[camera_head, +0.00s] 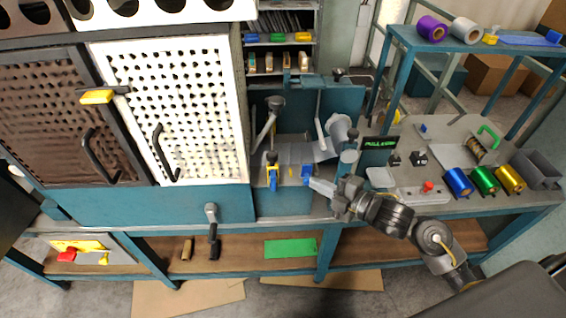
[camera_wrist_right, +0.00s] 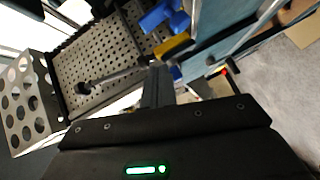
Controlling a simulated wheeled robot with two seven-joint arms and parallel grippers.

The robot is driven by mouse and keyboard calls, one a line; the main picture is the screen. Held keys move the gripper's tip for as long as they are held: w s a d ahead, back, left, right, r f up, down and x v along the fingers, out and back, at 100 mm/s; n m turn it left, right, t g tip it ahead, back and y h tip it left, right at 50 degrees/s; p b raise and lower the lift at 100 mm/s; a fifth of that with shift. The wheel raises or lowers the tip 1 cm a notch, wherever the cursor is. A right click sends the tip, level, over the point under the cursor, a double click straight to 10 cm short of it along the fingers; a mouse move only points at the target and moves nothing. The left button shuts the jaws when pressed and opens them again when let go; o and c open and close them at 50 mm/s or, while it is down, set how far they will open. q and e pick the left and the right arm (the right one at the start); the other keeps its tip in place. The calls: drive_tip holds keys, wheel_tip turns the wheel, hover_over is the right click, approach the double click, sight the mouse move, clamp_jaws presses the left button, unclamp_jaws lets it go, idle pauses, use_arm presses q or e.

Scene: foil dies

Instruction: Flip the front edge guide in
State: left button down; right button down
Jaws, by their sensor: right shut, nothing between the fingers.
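The machine's bed (camera_head: 290,200) lies in the open bay right of the white perforated door. On it are a small blue piece (camera_head: 306,173) and a yellow-and-blue piece (camera_head: 271,177) to its left. I cannot tell for sure which is the front edge guide. My right gripper (camera_head: 313,184) is shut and empty, its tips close beside the blue piece at the bay's front; contact is unclear. In the right wrist view the closed fingers (camera_wrist_right: 158,86) point toward a yellow part (camera_wrist_right: 172,47) and blue parts (camera_wrist_right: 163,18). My left gripper is out of view.
The white perforated door (camera_head: 175,110) with its black handle stands left of the bay. A lever with a dark knob (camera_head: 275,104) rises inside it. Foil rolls (camera_head: 484,180) and a red-button panel (camera_head: 427,187) are on the bench to the right. A green sheet (camera_head: 290,247) lies on the lower shelf.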

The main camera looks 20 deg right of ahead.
drive_tip(key=r+n, duration=0.1)
drive_tip(key=s+a+r+n+y, duration=0.1)
drive_tip(key=r, duration=0.1)
drive_tip(key=r+n+y, duration=0.1)
drive_tip(key=shift+s+a+r, duration=0.25)
drive_tip(key=p+x, duration=0.3)
drive_tip(key=x, duration=0.7)
drive_tip(key=shift+f, duration=0.15)
